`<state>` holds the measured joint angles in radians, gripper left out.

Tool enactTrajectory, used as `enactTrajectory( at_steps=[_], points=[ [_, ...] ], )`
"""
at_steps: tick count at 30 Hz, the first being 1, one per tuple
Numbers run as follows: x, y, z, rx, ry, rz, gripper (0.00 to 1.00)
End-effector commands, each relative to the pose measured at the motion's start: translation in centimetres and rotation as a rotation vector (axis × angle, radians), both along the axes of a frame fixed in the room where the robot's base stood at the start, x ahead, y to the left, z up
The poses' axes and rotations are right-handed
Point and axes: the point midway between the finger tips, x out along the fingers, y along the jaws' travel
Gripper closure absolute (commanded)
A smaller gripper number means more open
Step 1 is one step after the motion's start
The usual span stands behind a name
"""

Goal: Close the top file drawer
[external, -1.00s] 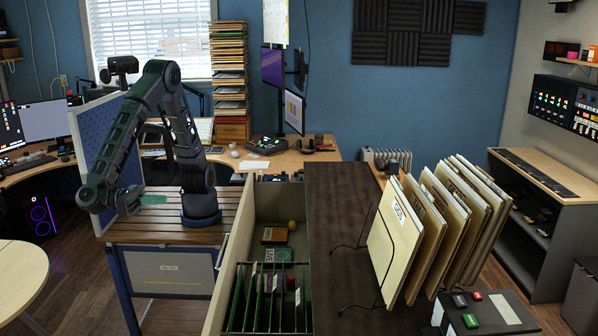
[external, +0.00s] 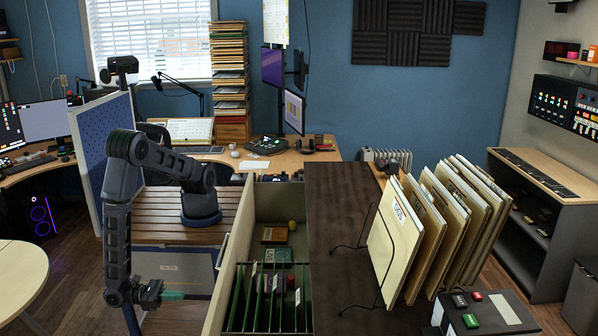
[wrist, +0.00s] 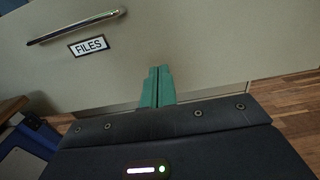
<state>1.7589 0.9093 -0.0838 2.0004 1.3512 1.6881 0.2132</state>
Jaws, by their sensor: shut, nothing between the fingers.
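The top file drawer (external: 228,262) is pulled out toward the left from the dark-topped cabinet (external: 338,225) in the external view. It holds green hanging folders and a few small items. In the wrist view its pale front (wrist: 210,45) fills the upper picture, with a metal bar handle (wrist: 77,26) and a FILES label (wrist: 89,47) at upper left. My gripper (external: 180,295) is low, left of the drawer front, with its green fingers pointing right. The fingers, together and empty, also show in the wrist view (wrist: 158,88). Whether they touch the front cannot be told.
A slatted wooden bench (external: 165,212) under my arm's base stands left of the drawer. A round pale table (external: 20,275) is at far left. A wire rack with several upright files (external: 425,235) stands on the cabinet top. Wooden floor (wrist: 295,95) shows below the drawer front.

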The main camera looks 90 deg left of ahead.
Motion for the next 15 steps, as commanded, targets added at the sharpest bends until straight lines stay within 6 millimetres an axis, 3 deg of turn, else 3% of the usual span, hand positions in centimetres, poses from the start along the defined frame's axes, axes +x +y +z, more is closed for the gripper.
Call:
enactTrajectory(
  at_steps=[3,8,15],
  points=[
    [0.0,0.0,-1.7,0.001,0.000,0.000,1.00],
    [0.6,0.0,-2.1,-0.001,-0.001,0.001,1.00],
    [3.8,0.0,-2.1,0.000,-0.001,0.002,1.00]
  ],
)
